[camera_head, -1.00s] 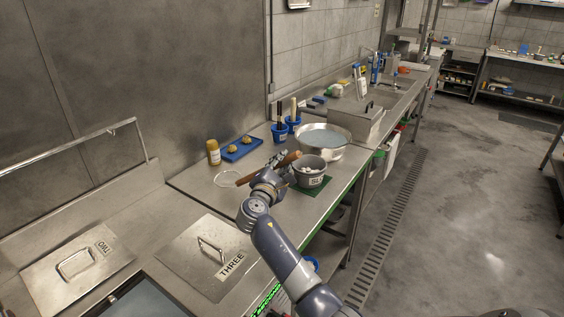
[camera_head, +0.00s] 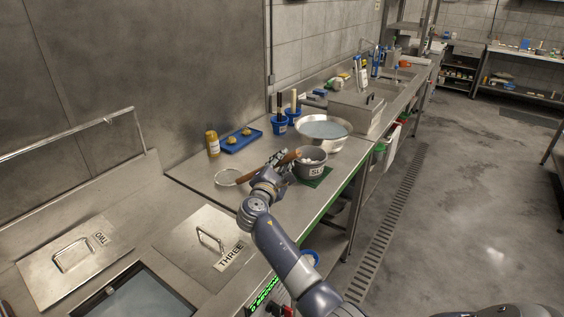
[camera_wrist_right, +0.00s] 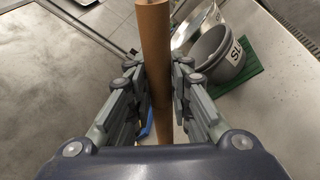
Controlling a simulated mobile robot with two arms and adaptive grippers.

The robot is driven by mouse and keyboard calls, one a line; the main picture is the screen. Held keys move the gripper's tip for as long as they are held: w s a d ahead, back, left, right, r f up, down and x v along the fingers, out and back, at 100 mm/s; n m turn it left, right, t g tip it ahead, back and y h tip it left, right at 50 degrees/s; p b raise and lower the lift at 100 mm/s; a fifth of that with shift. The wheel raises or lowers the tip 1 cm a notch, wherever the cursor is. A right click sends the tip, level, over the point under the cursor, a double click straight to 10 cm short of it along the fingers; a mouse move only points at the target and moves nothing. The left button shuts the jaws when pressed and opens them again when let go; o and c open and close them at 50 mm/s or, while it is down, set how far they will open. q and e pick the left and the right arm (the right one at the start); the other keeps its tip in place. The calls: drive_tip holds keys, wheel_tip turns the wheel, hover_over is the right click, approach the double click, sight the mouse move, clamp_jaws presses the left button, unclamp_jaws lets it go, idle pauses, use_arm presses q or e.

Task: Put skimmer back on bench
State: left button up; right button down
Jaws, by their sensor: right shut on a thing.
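The skimmer has a brown wooden handle and a round pale mesh head (camera_head: 228,177). Its handle (camera_wrist_right: 154,50) runs up between the fingers in the right wrist view. My right gripper (camera_head: 276,163) is shut on the handle. The skimmer's head is at the left, over or on the steel bench (camera_head: 205,185); I cannot tell whether it touches. The handle's other end points to the right, toward a grey pot. My left gripper is not in view.
The grey pot (camera_head: 311,160) stands on a green mat (camera_head: 318,181) beside my gripper. A large steel bowl (camera_head: 343,142) is behind it. A blue tray (camera_head: 241,146), a yellow jar (camera_head: 212,144) and blue holders (camera_head: 279,127) line the back. Lids marked TWO (camera_head: 62,240) and THREE (camera_head: 190,232) are nearer.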

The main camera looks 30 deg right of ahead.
drive_tip(key=shift+f, duration=0.2)
idle(0.4)
drive_tip(key=c, duration=1.4)
unclamp_jaws()
drive_tip(key=shift+o, duration=0.2)
drive_tip(key=shift+f, duration=0.1)
drive_tip(key=v, duration=1.2)
drive_tip(key=shift+a, duration=0.1)
